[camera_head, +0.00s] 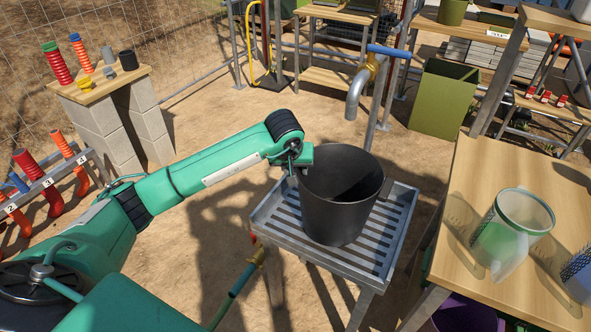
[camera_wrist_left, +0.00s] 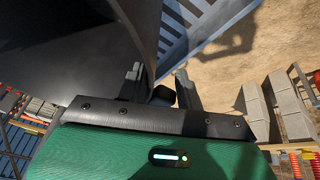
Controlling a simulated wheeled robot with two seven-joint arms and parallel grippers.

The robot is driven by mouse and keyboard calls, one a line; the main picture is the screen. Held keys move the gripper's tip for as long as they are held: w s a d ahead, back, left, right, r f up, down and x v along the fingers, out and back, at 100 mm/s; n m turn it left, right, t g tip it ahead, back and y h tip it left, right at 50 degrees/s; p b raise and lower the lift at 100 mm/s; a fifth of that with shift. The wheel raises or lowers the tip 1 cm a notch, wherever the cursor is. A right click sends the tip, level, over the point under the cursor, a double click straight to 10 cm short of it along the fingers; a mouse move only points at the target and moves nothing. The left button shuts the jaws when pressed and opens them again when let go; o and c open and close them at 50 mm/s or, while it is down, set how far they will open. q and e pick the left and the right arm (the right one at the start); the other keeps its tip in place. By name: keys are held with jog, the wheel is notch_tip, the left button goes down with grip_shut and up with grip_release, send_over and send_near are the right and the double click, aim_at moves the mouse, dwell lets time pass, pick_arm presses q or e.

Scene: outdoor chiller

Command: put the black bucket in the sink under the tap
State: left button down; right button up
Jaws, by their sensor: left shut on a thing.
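The black bucket (camera_head: 335,215) is upright over the slatted metal sink (camera_head: 392,238); I cannot tell whether its base touches the slats. The tap (camera_head: 358,92), with its grey spout pointing down and blue handle, is beyond the bucket and higher in the head view. My left gripper (camera_head: 297,162) is shut on the bucket's left side near the rim. In the left wrist view, the bucket's dark wall (camera_wrist_left: 100,60) reaches between my left fingers (camera_wrist_left: 160,84), and the sink (camera_wrist_left: 192,25) shows beyond. My right gripper is not in view.
A wooden table (camera_head: 465,200) with a clear green-bottomed jug (camera_head: 512,230) stands close on the right. A green box (camera_head: 443,98) is behind the sink. A block stand (camera_head: 110,110) with coloured tubes is at the left. The sandy ground between is mostly clear.

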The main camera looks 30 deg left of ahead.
pick_arm(q)
jog(key=shift+f, duration=0.4)
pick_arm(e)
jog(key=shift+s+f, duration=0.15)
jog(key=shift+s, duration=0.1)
pick_arm(q)
jog(key=shift+f, duration=0.1)
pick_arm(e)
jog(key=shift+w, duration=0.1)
pick_arm(q)
jog(key=c, duration=1.1)
grip_release()
jog(key=shift+c, duration=0.2)
jog(key=shift+o, duration=1.1)
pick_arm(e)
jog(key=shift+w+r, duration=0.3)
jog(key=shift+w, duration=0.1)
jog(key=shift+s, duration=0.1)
pick_arm(q)
jog(key=v, duration=1.2)
jog(key=shift+b, duration=0.4)
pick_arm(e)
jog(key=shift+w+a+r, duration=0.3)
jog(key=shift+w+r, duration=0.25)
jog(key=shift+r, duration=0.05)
